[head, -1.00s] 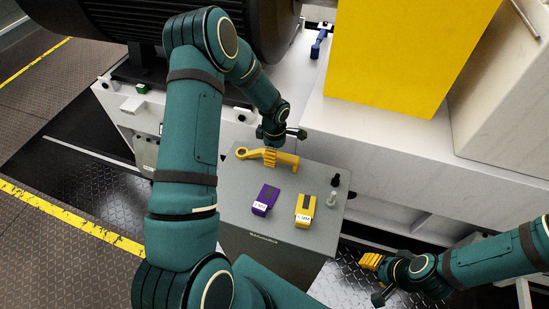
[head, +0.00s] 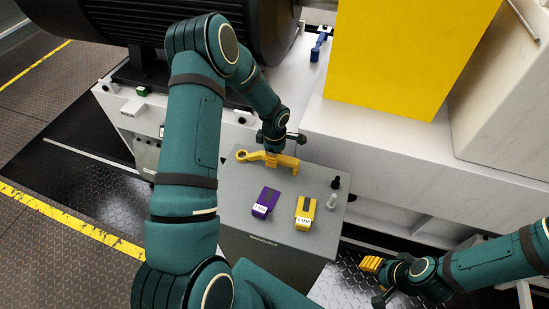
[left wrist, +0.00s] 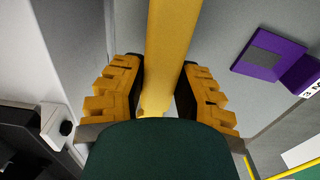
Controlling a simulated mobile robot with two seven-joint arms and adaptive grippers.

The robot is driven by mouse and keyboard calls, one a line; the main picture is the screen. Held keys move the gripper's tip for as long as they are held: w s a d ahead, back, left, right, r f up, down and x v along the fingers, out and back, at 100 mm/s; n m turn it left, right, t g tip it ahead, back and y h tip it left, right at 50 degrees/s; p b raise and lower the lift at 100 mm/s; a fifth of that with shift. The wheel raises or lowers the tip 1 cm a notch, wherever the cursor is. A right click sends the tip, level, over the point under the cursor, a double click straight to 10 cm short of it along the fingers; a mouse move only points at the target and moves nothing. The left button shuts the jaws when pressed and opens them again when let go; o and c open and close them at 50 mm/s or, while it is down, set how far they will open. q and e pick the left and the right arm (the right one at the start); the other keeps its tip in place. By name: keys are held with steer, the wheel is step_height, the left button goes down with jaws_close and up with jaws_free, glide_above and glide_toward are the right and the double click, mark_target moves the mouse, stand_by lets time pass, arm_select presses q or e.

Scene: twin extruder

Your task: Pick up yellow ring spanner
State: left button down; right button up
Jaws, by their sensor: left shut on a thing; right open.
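The yellow ring spanner (head: 288,161) is at the far end of the grey tabletop (head: 232,205), its ring end to the left. My left gripper (head: 271,160) reaches it from above and is shut on its shank. In the left wrist view the spanner's yellow shank (left wrist: 172,45) runs between the two yellow fingers of the left gripper (left wrist: 158,100). I cannot tell whether the spanner touches the tabletop. My right gripper (head: 371,264) is open and empty, low at the right, away from the table.
A purple block (head: 266,202) and a yellow block (head: 305,213), both labelled, lie on the nearer tabletop. A black peg (head: 336,182) and a light peg (head: 332,201) stand near its right edge. A white machine base (head: 360,145) with a large yellow box (head: 400,60) stands behind.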

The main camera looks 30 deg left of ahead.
arm_select(q)
step_height(320, 180, up, 10)
steer(key=shift+f+p, duration=0.1)
steer(key=shift+p, duration=0.75)
steer(key=c, duration=1.2)
jaws_free()
jaws_close()
